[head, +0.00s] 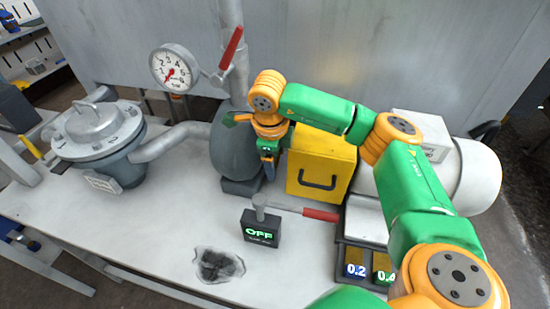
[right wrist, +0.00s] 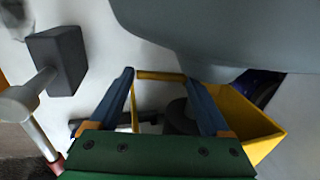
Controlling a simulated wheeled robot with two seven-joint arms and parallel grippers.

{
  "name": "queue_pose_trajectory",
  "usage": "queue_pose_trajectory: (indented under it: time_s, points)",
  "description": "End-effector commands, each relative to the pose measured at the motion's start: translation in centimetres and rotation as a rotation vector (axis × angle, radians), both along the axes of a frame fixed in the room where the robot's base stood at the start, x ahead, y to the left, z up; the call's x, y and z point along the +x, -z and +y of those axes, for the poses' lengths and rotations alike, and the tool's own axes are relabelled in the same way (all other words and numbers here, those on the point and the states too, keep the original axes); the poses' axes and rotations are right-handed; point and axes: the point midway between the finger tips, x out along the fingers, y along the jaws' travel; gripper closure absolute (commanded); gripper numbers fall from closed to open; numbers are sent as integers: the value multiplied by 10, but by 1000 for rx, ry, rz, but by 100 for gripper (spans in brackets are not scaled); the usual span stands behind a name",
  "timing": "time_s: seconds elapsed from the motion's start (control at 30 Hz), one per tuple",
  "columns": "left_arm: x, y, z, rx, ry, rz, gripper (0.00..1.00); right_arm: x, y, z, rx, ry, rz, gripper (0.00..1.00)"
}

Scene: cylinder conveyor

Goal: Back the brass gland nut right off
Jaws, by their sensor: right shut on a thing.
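I cannot make out the brass gland nut in either view. My right gripper (head: 267,178) points down between the grey rounded vessel (head: 228,150) and the yellow box (head: 322,165). In the right wrist view its two blue fingers (right wrist: 158,76) stand apart, with a thin yellow strip between their tips. I cannot tell whether that strip is a held part or an edge of the yellow box (right wrist: 255,120). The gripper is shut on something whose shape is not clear. The grey vessel (right wrist: 230,35) fills the top of the right wrist view. My left gripper is not in view.
A lidded pot (head: 97,135), a pressure gauge (head: 175,67) and a red valve lever (head: 231,48) stand left and behind. The bench (head: 165,215) is clear at front left, beside a dark stain (head: 218,265).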

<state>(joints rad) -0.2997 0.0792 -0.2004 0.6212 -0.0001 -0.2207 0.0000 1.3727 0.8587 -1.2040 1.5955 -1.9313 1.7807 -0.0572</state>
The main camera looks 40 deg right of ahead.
Motion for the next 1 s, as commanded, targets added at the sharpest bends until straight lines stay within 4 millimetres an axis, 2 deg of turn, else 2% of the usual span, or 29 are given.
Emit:
queue_pose_trajectory:
  time_s: [0.03,0.1,0.4,0.43,0.5,0.77,0.87,0.93,1.0]
  points:
    - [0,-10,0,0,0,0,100,0,-6,-1,22,4,23,100]
    - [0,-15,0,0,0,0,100,0,-9,-1,53,5,50,100]
    - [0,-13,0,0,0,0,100,0,-6,-1,75,0,65,100]
    - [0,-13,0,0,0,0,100,0,-6,-1,75,0,65,16]
    - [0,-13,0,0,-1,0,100,0,-6,-1,75,0,65,0]
    - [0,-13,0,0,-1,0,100,1,-8,0,75,0,64,0]
    - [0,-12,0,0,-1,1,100,2,-20,0,75,0,60,0]
    - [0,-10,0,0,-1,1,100,2,-35,0,76,0,58,0]
    - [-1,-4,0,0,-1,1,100,-8,-47,6,76,-4,58,0]
